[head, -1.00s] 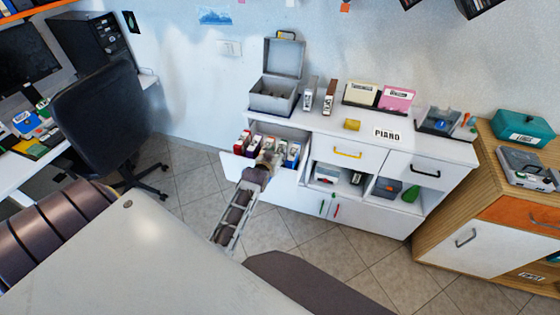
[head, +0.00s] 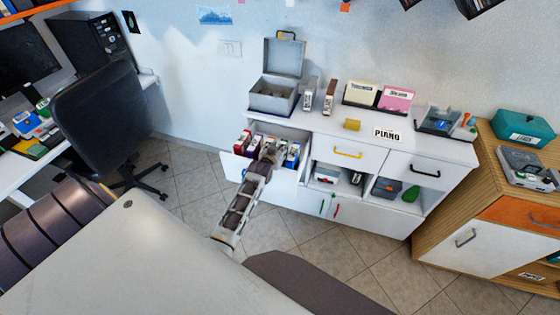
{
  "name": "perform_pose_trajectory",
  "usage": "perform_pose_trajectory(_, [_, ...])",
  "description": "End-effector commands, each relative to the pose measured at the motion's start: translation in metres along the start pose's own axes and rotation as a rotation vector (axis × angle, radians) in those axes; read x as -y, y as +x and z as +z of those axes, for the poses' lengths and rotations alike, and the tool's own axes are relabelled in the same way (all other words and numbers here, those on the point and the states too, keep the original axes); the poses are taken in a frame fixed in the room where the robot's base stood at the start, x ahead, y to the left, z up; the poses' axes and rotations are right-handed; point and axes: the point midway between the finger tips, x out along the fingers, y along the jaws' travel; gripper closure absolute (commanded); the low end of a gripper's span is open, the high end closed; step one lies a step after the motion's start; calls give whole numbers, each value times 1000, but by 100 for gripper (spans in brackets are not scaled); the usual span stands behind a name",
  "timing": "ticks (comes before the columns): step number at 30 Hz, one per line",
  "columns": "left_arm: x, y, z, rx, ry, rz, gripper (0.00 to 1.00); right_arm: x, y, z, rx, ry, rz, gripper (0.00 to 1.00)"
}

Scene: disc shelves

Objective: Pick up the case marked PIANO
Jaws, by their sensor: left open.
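A white label reading PIANO (head: 387,133) is on the white cabinet's top, near its front edge. The open drawer (head: 262,172) at the cabinet's left holds several upright cases: red and white ones (head: 243,140) at the left, and green (head: 281,151) and blue-marked ones (head: 292,155) at the right. Their lettering is too small to read, so I cannot tell which is marked PIANO. My left gripper (head: 269,153) is open over the middle of the drawer, among the cases, and hides some of them. I cannot tell if it touches any. My right gripper is out of view.
A grey open box (head: 274,95), two upright cases (head: 319,98), card holders (head: 378,97) and a yellow block (head: 352,125) stand on the cabinet top. An office chair (head: 100,120) is at the left. A wooden cabinet (head: 440,212) is at the right. The tiled floor between is clear.

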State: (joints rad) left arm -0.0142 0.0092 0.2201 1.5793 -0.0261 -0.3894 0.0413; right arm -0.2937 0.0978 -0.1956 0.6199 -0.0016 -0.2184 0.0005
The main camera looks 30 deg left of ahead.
Motion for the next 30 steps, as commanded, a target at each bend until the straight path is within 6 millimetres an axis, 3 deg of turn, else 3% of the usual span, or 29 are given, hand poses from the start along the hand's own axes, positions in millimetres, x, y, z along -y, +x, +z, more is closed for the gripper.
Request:
perform_pose_trajectory(15, [0,1,0,0,0,0,60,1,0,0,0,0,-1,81])
perform_pose_trajectory(24, [0,1,0,0,0,0,99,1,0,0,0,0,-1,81])
perform_pose_trajectory(30, [0,1,-1,-1,0,0,100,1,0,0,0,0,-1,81])
